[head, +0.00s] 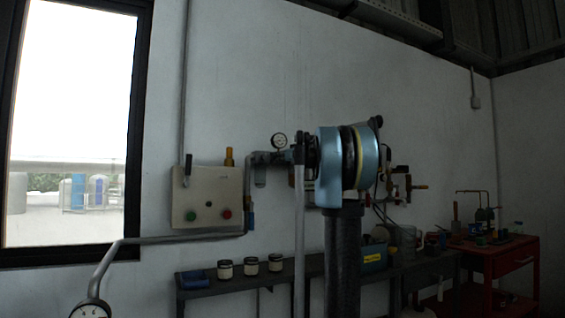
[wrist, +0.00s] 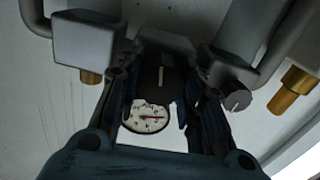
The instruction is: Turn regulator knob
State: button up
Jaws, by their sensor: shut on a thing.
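The dark regulator knob (wrist: 159,80) shows in the wrist view with a pale mark on its face. My gripper (wrist: 157,88) has one finger on each side of it and is shut on it. A round white pressure gauge (wrist: 148,117) shows between the fingers, below the knob in that view. In the head view the gauge (head: 279,140) stands on the pipework at the wall. There my blue arm end hides the knob and most of the gripper.
A beige panel (head: 190,197) with green and red buttons is left of the regulator. A dark bench (head: 218,292) with several jars runs below. A red cart (head: 492,262) stands at right. Grey pipes and brass fittings (wrist: 293,90) lie close around the gripper.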

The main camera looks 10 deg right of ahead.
jog(key=m, duration=0.8)
jog(key=shift+d+m, duration=0.1)
jog(key=shift+m, duration=0.2)
jog(key=m, duration=0.3)
jog(key=shift+w+m, duration=0.1)
jog(key=shift+m, duration=0.2)
jog(key=m, duration=0.4)
jog(key=shift+d+m, duration=0.1)
jog(key=shift+m, duration=0.2)
jog(key=m, duration=0.3)
jog(key=shift+f+m, duration=0.1)
jog(key=shift+m, duration=0.2)
jog(key=m, duration=0.3)
jog(key=shift+f+m, duration=0.1)
jog(key=shift+m, duration=0.2)
jog(key=m, duration=0.6)
jog(key=shift+s+f+m, duration=0.2)
jog(key=shift+m, duration=0.1)
